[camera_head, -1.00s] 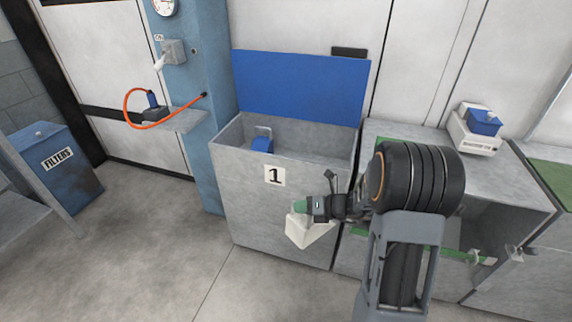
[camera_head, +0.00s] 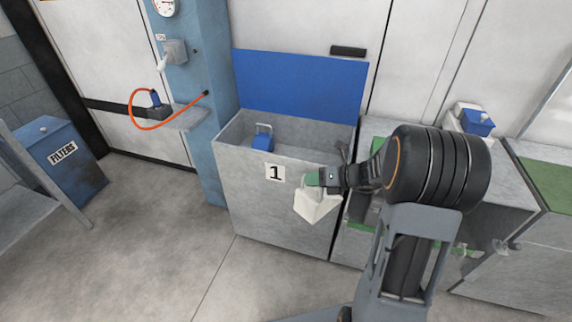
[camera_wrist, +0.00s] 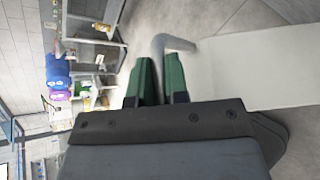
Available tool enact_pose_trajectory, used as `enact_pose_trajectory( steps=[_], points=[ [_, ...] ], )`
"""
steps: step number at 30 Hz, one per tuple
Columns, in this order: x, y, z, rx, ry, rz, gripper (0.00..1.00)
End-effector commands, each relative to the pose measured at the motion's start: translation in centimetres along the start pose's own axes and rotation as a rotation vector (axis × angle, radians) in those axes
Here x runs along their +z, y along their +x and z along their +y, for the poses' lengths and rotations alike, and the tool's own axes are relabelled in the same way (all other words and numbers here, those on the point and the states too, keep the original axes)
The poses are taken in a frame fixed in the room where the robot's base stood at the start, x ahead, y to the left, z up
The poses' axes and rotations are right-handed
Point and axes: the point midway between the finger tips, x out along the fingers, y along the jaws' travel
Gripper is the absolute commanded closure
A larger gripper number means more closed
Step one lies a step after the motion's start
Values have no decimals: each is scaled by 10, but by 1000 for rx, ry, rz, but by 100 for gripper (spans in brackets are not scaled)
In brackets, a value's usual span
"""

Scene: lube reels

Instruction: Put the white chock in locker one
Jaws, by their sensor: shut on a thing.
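The white chock (camera_head: 317,204) is a pale wedge-like block in front of the grey locker marked 1, near its right front edge. My gripper (camera_head: 314,178) is shut on it from above.
A second grey locker (camera_head: 500,185) stands right of locker one, partly behind my arm. A blue and white device (camera_head: 474,122) is on top. A blue FILTERS bin (camera_head: 62,158) is at left. An orange hose (camera_head: 146,127) hangs by a small shelf. The floor in front is clear.

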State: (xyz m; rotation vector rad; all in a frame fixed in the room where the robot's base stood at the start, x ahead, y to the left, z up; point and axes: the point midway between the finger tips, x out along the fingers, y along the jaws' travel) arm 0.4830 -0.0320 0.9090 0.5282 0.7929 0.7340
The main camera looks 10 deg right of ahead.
Motion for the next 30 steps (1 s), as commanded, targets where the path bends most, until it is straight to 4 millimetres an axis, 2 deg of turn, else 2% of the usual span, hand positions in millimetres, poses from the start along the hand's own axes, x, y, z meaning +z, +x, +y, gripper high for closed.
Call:
enact_pose_trajectory(
  steps=[1, 6, 16, 23, 30],
  points=[
    [9, -11, 3, 4, -11, -1, 100],
    [29, -40, 12, 23, -25, 22, 100],
    [61, -89, 27, 56, -48, 63, 100],
    [75, -109, 33, 72, -59, 78, 100],
    [75, -109, 33, 74, -57, 80, 100]
  ],
)
